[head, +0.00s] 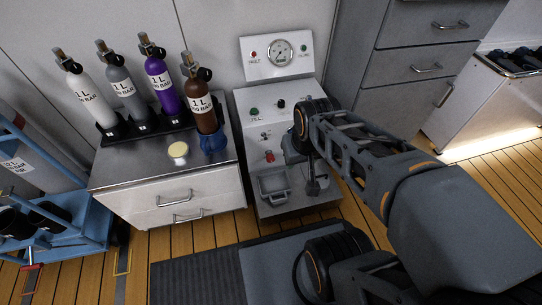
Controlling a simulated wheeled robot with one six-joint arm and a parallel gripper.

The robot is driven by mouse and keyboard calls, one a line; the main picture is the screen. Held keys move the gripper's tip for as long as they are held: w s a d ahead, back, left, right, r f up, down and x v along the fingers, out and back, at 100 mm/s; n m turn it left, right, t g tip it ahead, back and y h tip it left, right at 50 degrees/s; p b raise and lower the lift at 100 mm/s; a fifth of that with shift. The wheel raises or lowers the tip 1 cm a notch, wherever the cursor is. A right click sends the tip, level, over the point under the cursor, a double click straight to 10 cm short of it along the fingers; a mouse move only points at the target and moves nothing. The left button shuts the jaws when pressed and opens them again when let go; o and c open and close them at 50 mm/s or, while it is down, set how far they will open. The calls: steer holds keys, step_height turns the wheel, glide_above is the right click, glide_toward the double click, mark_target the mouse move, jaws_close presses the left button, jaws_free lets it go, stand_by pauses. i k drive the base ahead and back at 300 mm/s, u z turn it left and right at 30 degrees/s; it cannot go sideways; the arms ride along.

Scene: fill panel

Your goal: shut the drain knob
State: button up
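The white fill panel (242,100) stands in the middle of the head view. A small red knob (269,156) sits low on its sloping face, above a grey tray-like holder (274,188). It may be the drain knob, but its label is too small to read. A green knob (254,112) is marked FILL, and a black knob (281,103) is to its right. My gripper (314,187) points down in front of the panel's right side, right of the red knob and apart from it. Its fingers are dark and small, so their opening is unclear. My wrist hides the panel's right part.
A pressure gauge (281,53) is on the upright back plate. Several bottles (163,88) stand in a black rack on the left cabinet (190,190), near a yellow disc (178,150) and a blue object (213,142). Grey drawers (415,65) are behind my arm. A dark mat (195,278) lies in front.

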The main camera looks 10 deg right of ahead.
mark_target(270, 158)
steer(key=z, duration=1.45)
steer(key=k, duration=1.05)
steer(key=u, duration=1.25)
steer(key=i, duration=0.8)
